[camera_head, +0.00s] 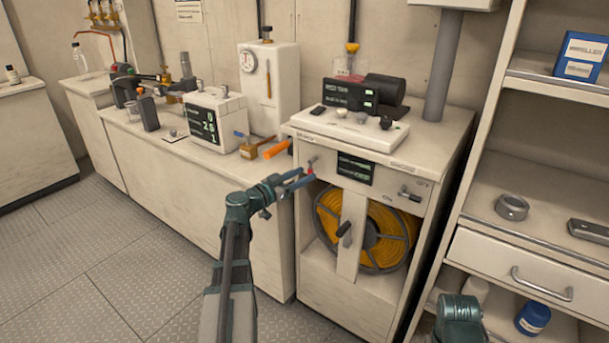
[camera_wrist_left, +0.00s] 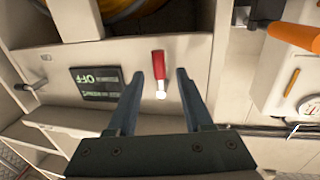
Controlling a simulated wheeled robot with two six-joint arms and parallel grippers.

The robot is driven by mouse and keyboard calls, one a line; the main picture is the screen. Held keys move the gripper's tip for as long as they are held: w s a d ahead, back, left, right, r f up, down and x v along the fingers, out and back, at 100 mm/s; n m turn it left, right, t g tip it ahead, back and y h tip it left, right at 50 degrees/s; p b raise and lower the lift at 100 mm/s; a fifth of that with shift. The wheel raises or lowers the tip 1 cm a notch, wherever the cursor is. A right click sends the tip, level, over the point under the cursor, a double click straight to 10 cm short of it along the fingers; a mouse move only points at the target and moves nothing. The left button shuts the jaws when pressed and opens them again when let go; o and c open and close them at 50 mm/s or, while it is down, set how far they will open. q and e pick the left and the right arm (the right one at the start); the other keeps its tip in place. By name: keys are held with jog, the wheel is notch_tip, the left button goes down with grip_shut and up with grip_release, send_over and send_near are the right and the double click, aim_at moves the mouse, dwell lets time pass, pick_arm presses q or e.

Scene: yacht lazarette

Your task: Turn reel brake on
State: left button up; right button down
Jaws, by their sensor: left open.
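The reel cabinet (camera_head: 420,150) holds a reel of yellow hose (camera_head: 392,235) behind its open front. Its front panel carries a small lever (camera_head: 311,163) at the left, red with a pale tip in the left wrist view (camera_wrist_left: 158,72). A dark display (camera_head: 355,168) sits beside it; in the left wrist view the display (camera_wrist_left: 97,83) reads OFF. A second lever (camera_head: 410,193) is at the panel's right. Which lever is the brake cannot be told. My left gripper (camera_head: 306,177) is open, its fingers on either side of the red lever, apart from it in the wrist view.
An orange handle (camera_head: 277,149) juts out just left of the cabinet, near my left gripper. Shelves with a drawer (camera_head: 510,268) stand at the right. The floor (camera_head: 110,255) at left is clear.

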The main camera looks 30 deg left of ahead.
pick_arm(q)
jog(key=shift+w+d, duration=0.2)
jog(key=shift+w, duration=0.4)
jog(key=shift+c, duration=0.3)
grip_shut()
dwell(0.9)
